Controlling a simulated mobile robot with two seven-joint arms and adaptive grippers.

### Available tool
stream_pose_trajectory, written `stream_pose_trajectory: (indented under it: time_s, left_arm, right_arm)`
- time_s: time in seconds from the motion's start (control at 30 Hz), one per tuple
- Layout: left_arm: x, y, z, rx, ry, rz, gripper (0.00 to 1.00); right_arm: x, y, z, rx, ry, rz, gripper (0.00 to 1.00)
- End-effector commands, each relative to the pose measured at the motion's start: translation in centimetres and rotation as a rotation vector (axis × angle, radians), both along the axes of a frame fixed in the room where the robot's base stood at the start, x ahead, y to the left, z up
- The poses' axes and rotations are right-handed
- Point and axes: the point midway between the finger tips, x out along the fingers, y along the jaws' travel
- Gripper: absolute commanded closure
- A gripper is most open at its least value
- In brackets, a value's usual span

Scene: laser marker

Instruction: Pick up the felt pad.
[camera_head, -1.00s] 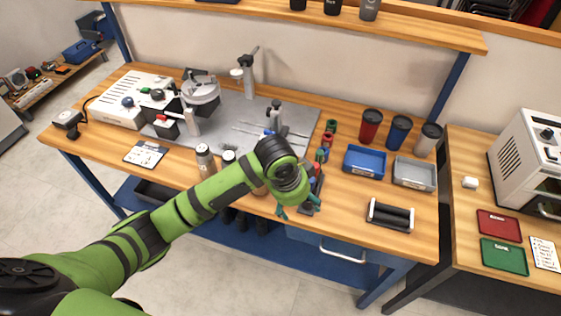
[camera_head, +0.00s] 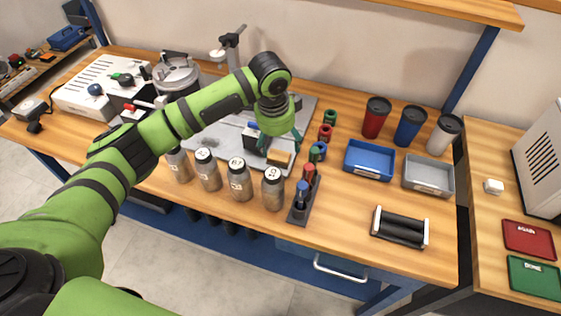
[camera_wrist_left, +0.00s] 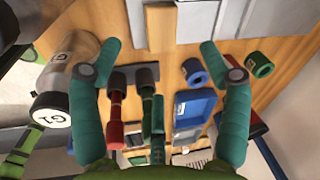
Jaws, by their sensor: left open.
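A small flat tan piece (camera_head: 280,157) lies at the front right of the grey metal plate, just below my left gripper in the head view. It looks like the felt pad, but its material is hard to make out. In the left wrist view a tan square (camera_wrist_left: 160,28) shows between the fingertips, at the top. My left gripper (camera_head: 281,138) is open and empty, pointing down above the piece; its two teal fingers also show spread apart in the left wrist view (camera_wrist_left: 160,45). I cannot tell the exact gap to the piece. My right gripper is not in view.
Several labelled jars (camera_head: 239,180) stand along the bench's front left. A dark stand (camera_head: 303,198) with red and blue handles is close in front of the gripper. Coloured rings (camera_head: 325,132), a blue tray (camera_head: 369,161) and tumblers (camera_head: 409,125) are to the right.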

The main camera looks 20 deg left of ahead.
Motion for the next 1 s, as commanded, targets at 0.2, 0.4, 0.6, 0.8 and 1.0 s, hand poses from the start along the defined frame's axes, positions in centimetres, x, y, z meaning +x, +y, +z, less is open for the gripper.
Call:
stream_pose_trajectory:
  time_s: [0.2, 0.4, 0.6, 0.8, 1.0]
  left_arm:
    - [0.3, 0.1, -1.8, 0.001, 0.003, 0.001, 0.23]
    - [0.7, 0.7, -4.3, 0.002, 0.004, 0.002, 0.23]
    - [1.1, 0.7, -6.8, 0.002, 0.001, 0.0, 0.23]
    - [1.2, 0.7, -7.1, 0.001, -0.002, -0.001, 0.23]
    - [1.2, 0.7, -7.1, 0.001, -0.001, -0.001, 0.75]
  right_arm:
    - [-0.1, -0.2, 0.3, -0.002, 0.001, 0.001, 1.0]
    - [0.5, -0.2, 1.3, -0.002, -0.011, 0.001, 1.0]
    - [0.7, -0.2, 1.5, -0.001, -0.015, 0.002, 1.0]
    - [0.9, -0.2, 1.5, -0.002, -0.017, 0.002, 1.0]
    - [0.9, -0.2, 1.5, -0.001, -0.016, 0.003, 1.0]
